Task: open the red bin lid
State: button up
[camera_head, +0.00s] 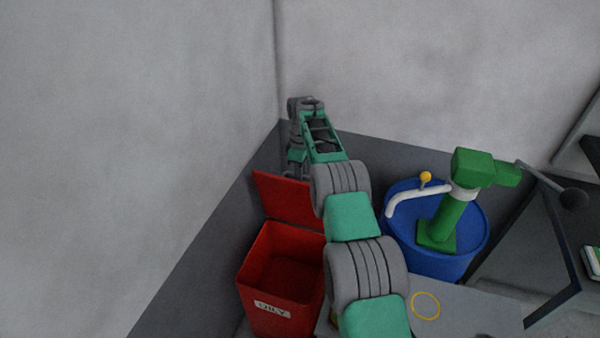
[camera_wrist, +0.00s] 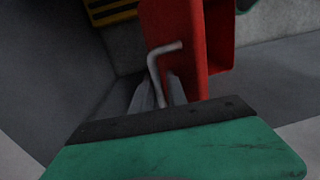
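The red bin (camera_head: 278,292) stands at lower middle in the head view, its mouth uncovered. Its red lid (camera_head: 287,197) is raised and tilted up at the back of the bin. The lid also shows in the wrist view (camera_wrist: 176,35) as a steep red panel. A bent grey rod (camera_wrist: 153,66) stands beside the lid in the wrist view. My gripper (camera_wrist: 160,90) has one grey finger on either side of this rod. Whether the fingers press on it I cannot tell. In the head view my gripper's fingertips are hidden around the lid's far side.
A blue drum (camera_head: 455,255) with a green pump (camera_head: 450,215) and white spout stands right of my arm. Walls meet in a corner behind the bin. A grey surface with a yellow ring (camera_head: 425,293) lies in front of the drum. Yellow-black stripes (camera_wrist: 112,14) show in the wrist view.

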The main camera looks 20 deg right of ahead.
jog(key=shift+o, duration=1.3)
jog(key=shift+w+r, duration=0.15)
jog(key=shift+r, duration=0.25)
jog(key=shift+w+r, duration=0.1)
jog(key=shift+r, duration=0.05)
notch_tip(320, 180, up, 8)
jog(key=p, duration=0.4)
jog(key=shift+w+d+f+p, duration=0.15)
jog(key=shift+f+p, duration=0.05)
jog(key=shift+p, duration=0.2)
